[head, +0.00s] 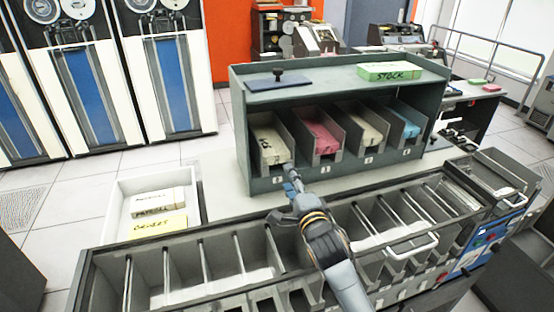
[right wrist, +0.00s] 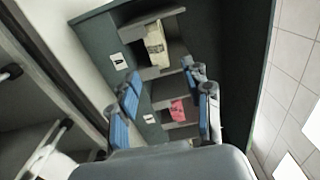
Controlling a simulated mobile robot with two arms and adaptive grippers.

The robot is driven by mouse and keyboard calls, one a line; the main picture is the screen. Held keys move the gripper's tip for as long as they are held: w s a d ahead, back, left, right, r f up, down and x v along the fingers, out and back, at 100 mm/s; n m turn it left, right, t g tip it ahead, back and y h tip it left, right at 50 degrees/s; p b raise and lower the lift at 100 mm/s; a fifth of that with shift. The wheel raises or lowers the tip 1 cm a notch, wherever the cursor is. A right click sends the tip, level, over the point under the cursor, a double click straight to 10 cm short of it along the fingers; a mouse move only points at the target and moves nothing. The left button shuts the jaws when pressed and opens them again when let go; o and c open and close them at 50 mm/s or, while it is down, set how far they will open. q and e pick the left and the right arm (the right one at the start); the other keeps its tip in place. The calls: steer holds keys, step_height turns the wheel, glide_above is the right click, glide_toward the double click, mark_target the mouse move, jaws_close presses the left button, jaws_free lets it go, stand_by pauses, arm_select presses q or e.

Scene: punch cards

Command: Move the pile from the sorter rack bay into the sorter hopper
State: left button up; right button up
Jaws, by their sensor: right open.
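The grey-green rack (head: 340,88) stands behind the sorter (head: 140,243), with several numbered bays. The leftmost bay holds a cream card pile (head: 270,146) with dark marks on it. The other bays hold a pink pile (head: 318,135), another cream pile (head: 363,127) and a blue pile (head: 403,126). My right gripper (head: 290,178) is open and empty, just in front of the leftmost bay. In the right wrist view its fingers (right wrist: 168,103) stand apart, with the cream pile (right wrist: 155,44) and pink pile (right wrist: 178,110) beyond them. A tray-like part at the sorter's right end (head: 505,170) may be the hopper.
A white tray (head: 110,232) at left holds labelled card piles. A green STOCK box (head: 390,71) and a dark blue pad (head: 280,82) lie on the rack top.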

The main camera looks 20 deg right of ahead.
steer(key=w, duration=0.1)
steer(key=b, duration=0.2)
glide_toward(274, 150)
steer(key=w, duration=0.1)
steer(key=w+f, duration=0.1)
steer(key=shift+w, duration=0.3)
steer(key=shift+w+a+f+b, duration=0.1)
steer(key=shift+w+b, duration=0.7)
steer(key=shift+w, duration=1)
steer(key=shift+w+a+b, duration=0.1)
steer(key=shift+w+b, duration=0.7)
steer(key=shift+w, duration=1)
steer(key=shift+c, duration=0.4)
steer(key=shift+r+p, duration=0.75)
steer(key=shift+r, duration=0.1)
steer(key=shift+r, duration=0.1)
